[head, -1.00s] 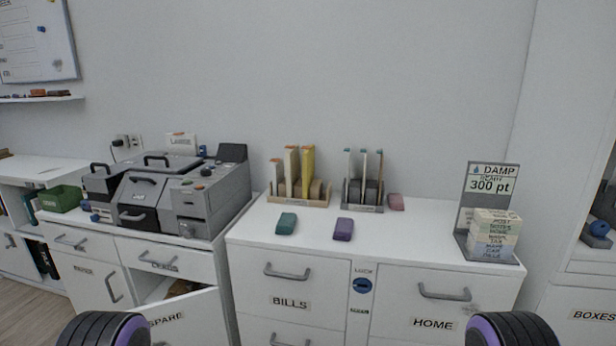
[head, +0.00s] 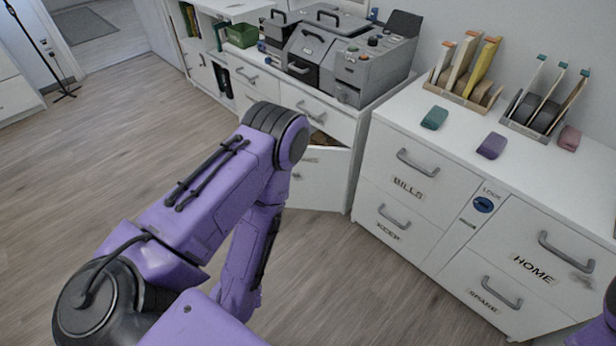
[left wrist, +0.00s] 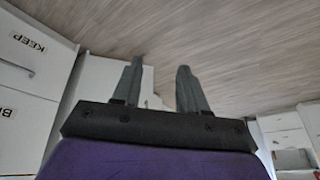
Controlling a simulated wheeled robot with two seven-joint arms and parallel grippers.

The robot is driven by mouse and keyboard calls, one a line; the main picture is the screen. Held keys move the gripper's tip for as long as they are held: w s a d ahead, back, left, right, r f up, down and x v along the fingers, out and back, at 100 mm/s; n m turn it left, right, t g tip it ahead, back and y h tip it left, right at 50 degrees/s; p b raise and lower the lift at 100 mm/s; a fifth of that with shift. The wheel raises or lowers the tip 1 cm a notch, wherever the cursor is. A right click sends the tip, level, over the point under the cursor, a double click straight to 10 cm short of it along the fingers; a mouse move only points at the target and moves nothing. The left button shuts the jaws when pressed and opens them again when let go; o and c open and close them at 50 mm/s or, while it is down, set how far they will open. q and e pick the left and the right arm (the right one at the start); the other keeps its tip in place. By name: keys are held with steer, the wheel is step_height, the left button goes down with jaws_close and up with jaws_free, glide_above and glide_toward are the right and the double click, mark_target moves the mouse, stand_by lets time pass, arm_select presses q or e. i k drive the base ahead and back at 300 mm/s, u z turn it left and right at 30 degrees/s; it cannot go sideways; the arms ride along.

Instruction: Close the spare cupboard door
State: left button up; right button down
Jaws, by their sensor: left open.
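The spare cupboard door (head: 325,180) stands open under the desk that bears the grey machines, in the head view. Its label is partly hidden behind my left arm (head: 225,190). A dark gap with a brown item (head: 318,138) shows above the door's top edge. My left gripper (left wrist: 160,85) shows in the left wrist view, with its two grey fingers apart and nothing seen between them but white furniture and floor behind. In the head view my left gripper is hidden. I cannot tell whether it touches the door. My right gripper is out of view.
The white drawer unit with the BILLS drawer (head: 405,188) stands right of the door. The KEEP drawer (left wrist: 28,55) shows upside down in the left wrist view. Grey machines (head: 330,55) stand on the desk. The wooden floor (head: 130,130) at the left is open.

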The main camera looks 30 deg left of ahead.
mark_target(318, 182)
steer(key=u, duration=0.2)
steer(key=k, duration=0.45)
steer(key=u, duration=0.9)
steer(key=i, duration=0.9)
steer(key=z, duration=0.75)
